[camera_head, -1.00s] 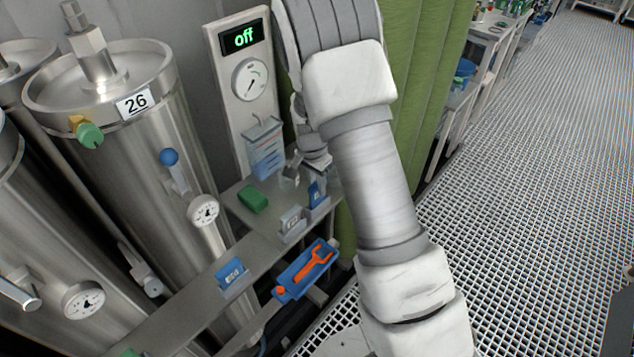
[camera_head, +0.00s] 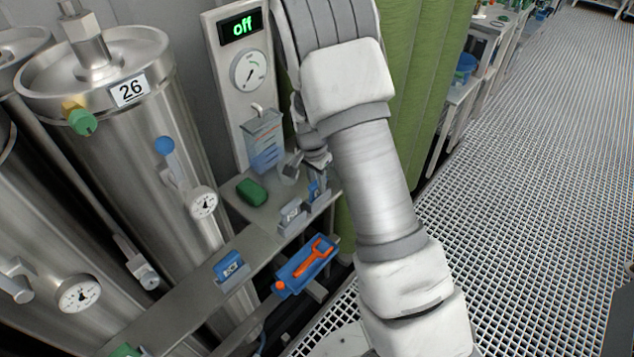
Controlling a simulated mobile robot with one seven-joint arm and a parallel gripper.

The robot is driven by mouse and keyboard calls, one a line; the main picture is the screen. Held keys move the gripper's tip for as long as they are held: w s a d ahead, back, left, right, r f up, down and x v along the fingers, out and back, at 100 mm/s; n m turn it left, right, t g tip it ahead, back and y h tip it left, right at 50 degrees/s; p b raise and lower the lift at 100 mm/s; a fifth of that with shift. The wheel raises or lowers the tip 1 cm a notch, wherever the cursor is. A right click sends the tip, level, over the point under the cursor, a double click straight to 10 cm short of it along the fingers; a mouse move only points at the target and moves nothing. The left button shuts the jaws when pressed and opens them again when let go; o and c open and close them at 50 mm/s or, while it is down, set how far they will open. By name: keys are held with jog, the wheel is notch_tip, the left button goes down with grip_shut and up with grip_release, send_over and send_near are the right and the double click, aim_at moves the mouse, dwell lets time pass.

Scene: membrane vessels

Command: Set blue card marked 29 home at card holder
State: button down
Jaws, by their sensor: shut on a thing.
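My gripper (camera_head: 315,174) is over the right end of the narrow metal shelf. It is shut on a blue card (camera_head: 315,189), the rightmost of the cards. The card's lower edge is at a small grey card holder (camera_head: 319,203); I cannot tell whether it is seated in it. The number on this card is too small to read. My gripper partly hides its top. Another blue card (camera_head: 228,265) stands in a holder further left, and a pale card (camera_head: 291,212) stands in a holder between them.
A green block (camera_head: 251,191) lies behind the cards. A blue tray (camera_head: 294,284) with an orange wrench (camera_head: 315,258) is in front of the shelf. The steel vessel marked 26 (camera_head: 130,150) stands left.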

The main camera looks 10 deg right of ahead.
jog(key=c, duration=0.7)
grip_release()
jog(key=shift+f, duration=0.1)
jog(key=shift+o, duration=0.2)
notch_tip(320, 180, up, 17)
jog(key=s+a+p, duration=0.1)
jog(key=shift+a, duration=0.35)
jog(key=shift+s+r, duration=0.15)
jog(key=shift+r, duration=0.05)
